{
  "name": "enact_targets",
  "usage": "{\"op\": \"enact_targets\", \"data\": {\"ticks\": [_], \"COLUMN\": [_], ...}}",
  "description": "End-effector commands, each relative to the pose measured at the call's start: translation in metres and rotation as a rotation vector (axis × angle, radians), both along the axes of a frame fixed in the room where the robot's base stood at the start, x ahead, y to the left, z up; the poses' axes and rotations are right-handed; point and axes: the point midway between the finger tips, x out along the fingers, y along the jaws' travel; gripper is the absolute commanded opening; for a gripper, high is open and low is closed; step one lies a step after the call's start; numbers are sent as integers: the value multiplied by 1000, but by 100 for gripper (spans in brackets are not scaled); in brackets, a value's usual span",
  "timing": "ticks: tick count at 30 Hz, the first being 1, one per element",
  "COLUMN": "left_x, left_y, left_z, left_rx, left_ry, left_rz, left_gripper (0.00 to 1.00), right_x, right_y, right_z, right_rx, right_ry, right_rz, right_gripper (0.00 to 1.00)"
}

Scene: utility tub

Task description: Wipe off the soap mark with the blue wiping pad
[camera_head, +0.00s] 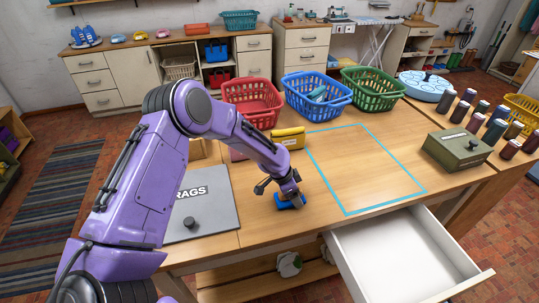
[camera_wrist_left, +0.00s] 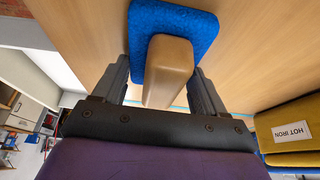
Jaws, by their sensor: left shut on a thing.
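The blue wiping pad (camera_head: 283,205) is at the tabletop near the front edge, left of the light-blue outline. In the left wrist view the blue pad (camera_wrist_left: 143,17) has a tan block handle (camera_wrist_left: 172,58). My left gripper (camera_head: 290,197) is shut on that handle, with one finger on each side. The pad appears to be at the wood surface; I cannot tell whether it touches. No soap mark can be made out in either view; the gripper and pad hide some of the table. My right gripper is not in view.
A light-blue outline (camera_head: 402,169) marks a clear table area. A grey RAGS lid (camera_head: 212,213) lies left. A yellow HOT IRON item (camera_head: 290,133) sits behind. An open white drawer (camera_head: 400,255) juts out in front. Red, blue and green baskets (camera_head: 373,88) stand behind; a green box (camera_head: 457,148) is right.

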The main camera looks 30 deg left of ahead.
Motion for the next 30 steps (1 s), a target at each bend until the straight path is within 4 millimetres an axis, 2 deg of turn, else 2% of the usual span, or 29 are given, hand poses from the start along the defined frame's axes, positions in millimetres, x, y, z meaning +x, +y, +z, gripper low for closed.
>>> {"op": "enact_targets", "data": {"ticks": [6,8,10,22,30], "left_x": [-5,-4,-4,-6,-4], "left_y": [-14,-14,-12,-9,-14], "left_z": [0,7,26,60,77], "left_rx": [1,0,0,0,0], "left_ry": [2,2,-2,0,-1], "left_rz": [-1,1,5,9,0], "left_gripper": [47,47,47,47,47], "right_x": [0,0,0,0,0], "right_y": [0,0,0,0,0], "right_z": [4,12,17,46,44], "right_rx": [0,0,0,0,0], "right_ry": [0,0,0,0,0], "right_rz": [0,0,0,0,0], "right_gripper": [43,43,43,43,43]}}
